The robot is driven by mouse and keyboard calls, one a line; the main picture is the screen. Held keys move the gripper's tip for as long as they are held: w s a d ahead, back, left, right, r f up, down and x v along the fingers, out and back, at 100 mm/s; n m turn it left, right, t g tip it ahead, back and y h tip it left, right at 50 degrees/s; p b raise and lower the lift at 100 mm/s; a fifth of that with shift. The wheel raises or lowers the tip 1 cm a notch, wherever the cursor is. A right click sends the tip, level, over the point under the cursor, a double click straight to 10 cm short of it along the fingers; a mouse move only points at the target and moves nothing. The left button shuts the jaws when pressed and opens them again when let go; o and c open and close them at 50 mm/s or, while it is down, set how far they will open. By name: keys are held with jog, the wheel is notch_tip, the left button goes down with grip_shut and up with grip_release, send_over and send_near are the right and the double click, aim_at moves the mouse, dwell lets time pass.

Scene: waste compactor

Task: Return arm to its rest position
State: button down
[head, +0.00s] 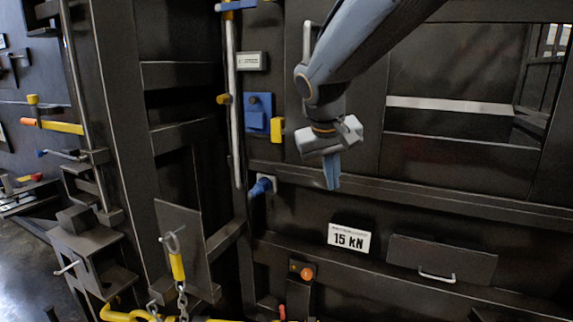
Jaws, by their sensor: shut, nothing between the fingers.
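My gripper (332,172) hangs from my arm in the upper middle of the head view, pointing down. Its blue-grey fingers are together with nothing between them. It is in front of the dark compactor panel (440,160), above the white "15 kN" sign (349,238). I cannot tell how far the fingertips are from the panel's horizontal beam.
A blue box (258,112) and a yellow block (277,130) are left of my gripper, near a vertical metal rod (232,100). A blue knob (263,186) sits lower. A handled flap (441,262) is at lower right. A chain (183,300) hangs at lower left.

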jog(key=s+d+f+m+g+y, duration=0.1)
jog(key=s+d+f, duration=0.3)
jog(key=s+f, duration=0.6)
jog(key=s+d+f+m+g+y, duration=0.1)
jog(key=s+d+f, duration=0.3)
jog(key=s+f, duration=0.6)
jog(key=shift+s+d+f+g, duration=0.2)
jog(key=shift+s+d+g, duration=0.25)
jog(key=shift+g, duration=0.35)
